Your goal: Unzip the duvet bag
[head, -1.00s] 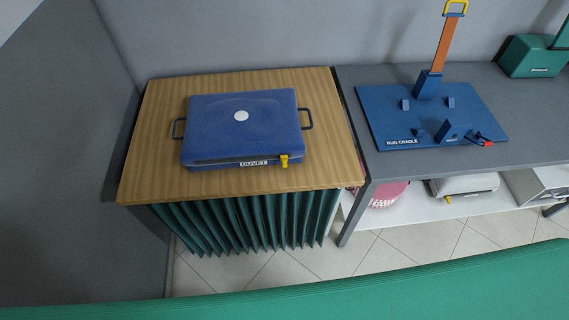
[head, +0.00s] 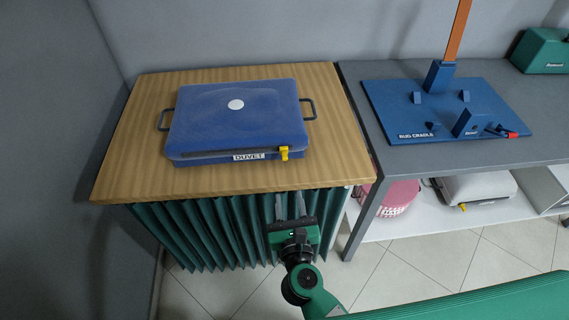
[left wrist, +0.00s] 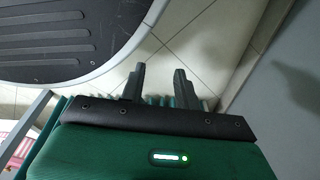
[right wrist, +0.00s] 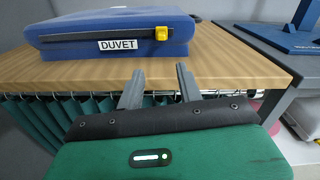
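The blue duvet bag (head: 236,115) lies flat on the wooden table, with a handle on each side and a white DUVET label on its front. Its yellow zip pull (head: 284,153) is at the right end of the front edge. The bag (right wrist: 110,30) and the yellow pull (right wrist: 161,33) also show in the right wrist view. My right gripper (head: 289,206) is in front of the table edge, below and apart from the pull. Its fingers (right wrist: 158,88) are open and empty. My left gripper (left wrist: 158,82) is open and empty, over the floor, out of the head view.
The wooden table (head: 130,175) has a green pleated curtain (head: 215,225) below.

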